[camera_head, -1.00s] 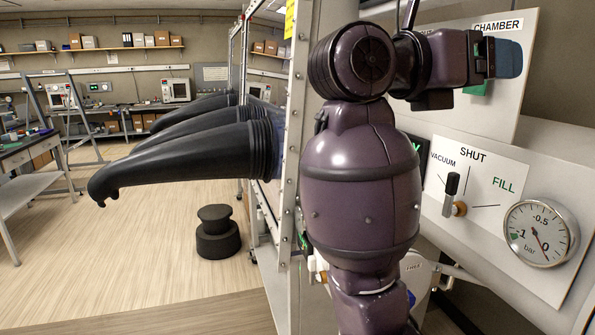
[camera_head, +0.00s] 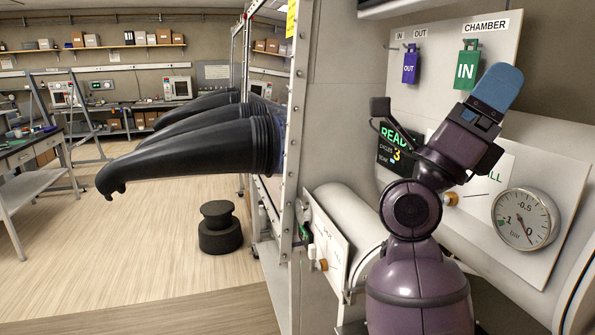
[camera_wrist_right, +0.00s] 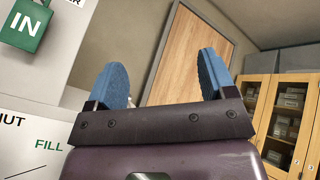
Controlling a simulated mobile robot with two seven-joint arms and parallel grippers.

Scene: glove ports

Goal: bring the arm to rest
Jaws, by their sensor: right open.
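My right arm is purple and stands in front of the chamber panel in the head view. Its gripper (camera_head: 492,92) points up and to the right, with blue fingers beside the green IN tag. In the right wrist view the two blue fingers of my right gripper (camera_wrist_right: 164,85) are spread wide, with nothing between them. My left gripper is not in view.
A round gauge (camera_head: 525,219) sits right of my arm. Black gloves (camera_head: 190,150) stick out at left. A black stool (camera_head: 218,228) stands on open floor.

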